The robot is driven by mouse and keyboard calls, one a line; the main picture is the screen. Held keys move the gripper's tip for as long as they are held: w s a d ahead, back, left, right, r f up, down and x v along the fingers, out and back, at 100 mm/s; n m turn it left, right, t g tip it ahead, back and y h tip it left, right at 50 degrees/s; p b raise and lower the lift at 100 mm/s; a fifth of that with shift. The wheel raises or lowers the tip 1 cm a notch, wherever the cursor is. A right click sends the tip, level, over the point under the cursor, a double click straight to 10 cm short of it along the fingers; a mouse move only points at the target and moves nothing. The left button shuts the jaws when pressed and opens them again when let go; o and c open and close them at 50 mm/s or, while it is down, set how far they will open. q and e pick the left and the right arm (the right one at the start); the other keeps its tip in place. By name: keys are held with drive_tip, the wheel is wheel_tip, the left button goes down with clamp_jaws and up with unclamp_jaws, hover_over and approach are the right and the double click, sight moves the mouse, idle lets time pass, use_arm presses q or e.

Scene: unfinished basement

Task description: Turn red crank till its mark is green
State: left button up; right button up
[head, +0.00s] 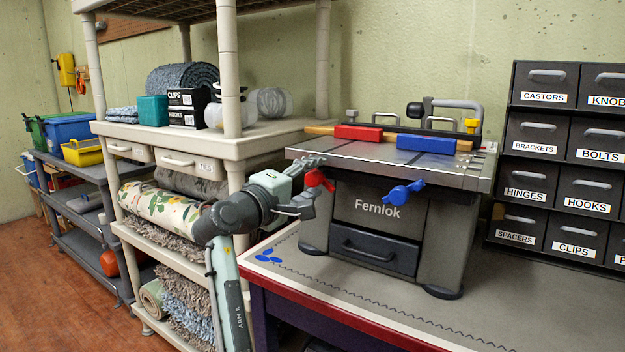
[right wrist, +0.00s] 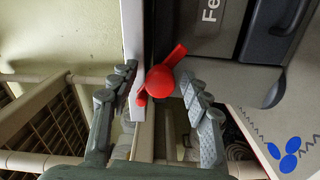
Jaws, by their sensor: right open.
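The red crank (head: 318,180) sticks out of the left front of the grey Fernlok bench machine (head: 378,212), below its metal top. A blue crank (head: 402,193) sits to its right on the same front. My right gripper (head: 310,184) is open at the red crank. In the right wrist view, the red crank (right wrist: 166,80) shows between the two spread fingers of my right gripper (right wrist: 160,98), with gaps visible on both sides. I cannot make out a coloured mark for the crank in either view. My left gripper is not in view.
The machine stands on a workbench (head: 400,300) with a red front edge. Labelled drawers (head: 530,147) stand at the right. A beige shelf (head: 265,142) with rolled rugs is close at the left of my arm. The bench top in front of the machine is mostly clear.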

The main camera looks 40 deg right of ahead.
drive_tip(key=v, duration=1.1)
drive_tip(key=shift+s+a, duration=0.15)
drive_tip(key=shift+a, duration=0.2)
